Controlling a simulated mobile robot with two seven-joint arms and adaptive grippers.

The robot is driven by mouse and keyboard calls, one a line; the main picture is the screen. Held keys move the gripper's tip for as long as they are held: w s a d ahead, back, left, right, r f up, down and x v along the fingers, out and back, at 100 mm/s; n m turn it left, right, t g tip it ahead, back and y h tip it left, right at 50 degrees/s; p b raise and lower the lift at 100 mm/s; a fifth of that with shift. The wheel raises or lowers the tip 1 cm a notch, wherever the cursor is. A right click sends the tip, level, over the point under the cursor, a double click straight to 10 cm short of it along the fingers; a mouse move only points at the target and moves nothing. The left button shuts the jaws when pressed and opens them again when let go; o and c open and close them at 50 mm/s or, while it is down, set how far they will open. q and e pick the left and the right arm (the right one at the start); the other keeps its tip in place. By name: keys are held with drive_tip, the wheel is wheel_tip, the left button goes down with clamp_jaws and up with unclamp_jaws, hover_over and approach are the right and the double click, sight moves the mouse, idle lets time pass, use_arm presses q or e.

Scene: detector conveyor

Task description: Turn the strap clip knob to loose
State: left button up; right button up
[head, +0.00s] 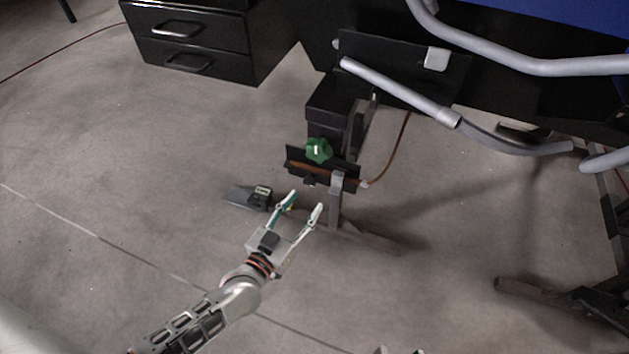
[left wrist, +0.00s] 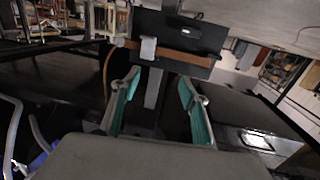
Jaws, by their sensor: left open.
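A green lobed knob (head: 318,150) with a pale mark on top sits at the upper edge of a small dark plate (head: 294,162) in the head view. A brown strap (head: 325,170) crosses this plate, and it also shows in the left wrist view (left wrist: 185,57). A grey bracket (head: 338,183) holds the strap's right part. My left gripper (head: 306,200) is open and empty, just below the plate and apart from the knob. In the left wrist view its teal-padded fingers (left wrist: 161,78) point toward the plate. The knob cannot be made out there. Only small pale tips, perhaps my right gripper's, show at the head view's bottom edge.
A grey post and foot (head: 370,240) stand under the plate. A small dark device (head: 260,195) lies left of my gripper. Grey tubes (head: 400,90) hang at upper right. A black drawer cabinet (head: 195,40) stands at the back left. The floor at left is clear.

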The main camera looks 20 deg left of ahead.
use_arm(q)
drive_tip(key=n+y+b, duration=0.2)
drive_tip(key=b, duration=0.2)
approach(308, 184)
drive_tip(key=w, duration=0.2)
drive_tip(key=w+b, duration=0.1)
drive_tip(key=w, duration=0.4)
drive_tip(key=shift+w+d+f+b, duration=0.1)
drive_tip(key=shift+d+f+b, duration=0.15)
drive_tip(key=shift+d+b, duration=0.15)
drive_tip(key=shift+w+r, duration=0.2)
drive_tip(key=shift+w, duration=0.5)
use_arm(e)
drive_tip(key=shift+s+a+f+m, duration=0.2)
drive_tip(key=shift+a+f+m, duration=0.15)
drive_tip(key=shift+m, duration=0.45)
drive_tip(key=shift+s+a+f+m, duration=0.3)
drive_tip(key=shift+a+m, duration=0.1)
drive_tip(key=shift+m, duration=0.4)
drive_tip(key=shift+s+a+f+m, duration=0.15)
drive_tip(key=shift+a+f+m, duration=0.2)
drive_tip(key=shift+m, duration=0.45)
use_arm(q)
drive_tip(key=c, duration=1.1)
use_arm(e)
drive_tip(key=shift+a+r, duration=0.1)
